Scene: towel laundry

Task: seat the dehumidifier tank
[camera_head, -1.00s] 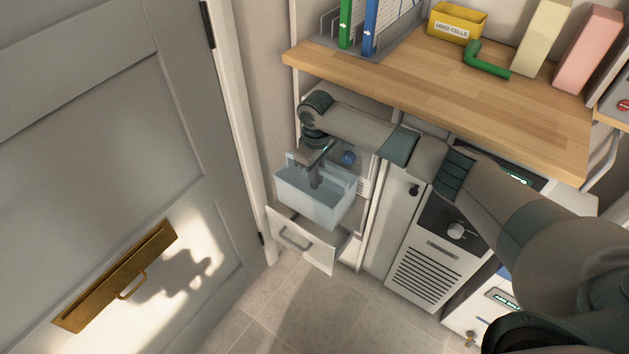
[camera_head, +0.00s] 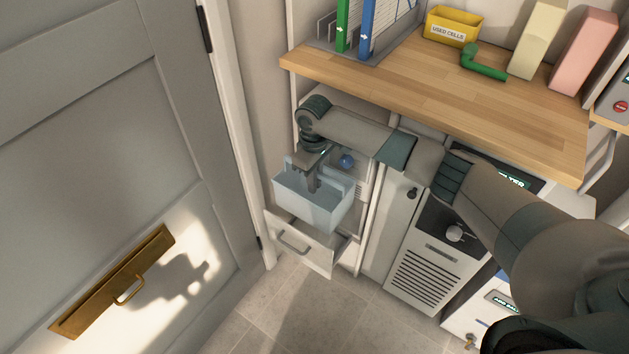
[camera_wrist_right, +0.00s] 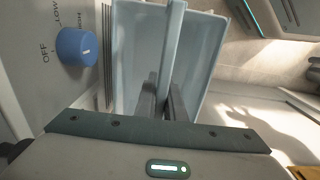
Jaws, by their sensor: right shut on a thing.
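The dehumidifier tank (camera_head: 318,207) is a translucent pale blue, open-topped bin. It hangs above the open drawer below the wooden counter. My right gripper (camera_head: 312,186) reaches down into it from above and is shut on its central bar or handle. In the right wrist view the tank (camera_wrist_right: 205,60) fills the middle, and the two dark fingers (camera_wrist_right: 162,100) close on that pale bar. The dehumidifier (camera_head: 362,180) stands behind the tank, mostly hidden by it and my arm. Its blue knob (camera_wrist_right: 76,47) is at the left in the wrist view. My left gripper is not in view.
The open white drawer (camera_head: 300,245) juts out beneath the tank. The wooden counter (camera_head: 450,95) overhangs above, with a yellow bin (camera_head: 452,27) and a green pipe (camera_head: 483,66) on it. A vented white machine (camera_head: 425,275) stands right. A grey door (camera_head: 90,150) is at left.

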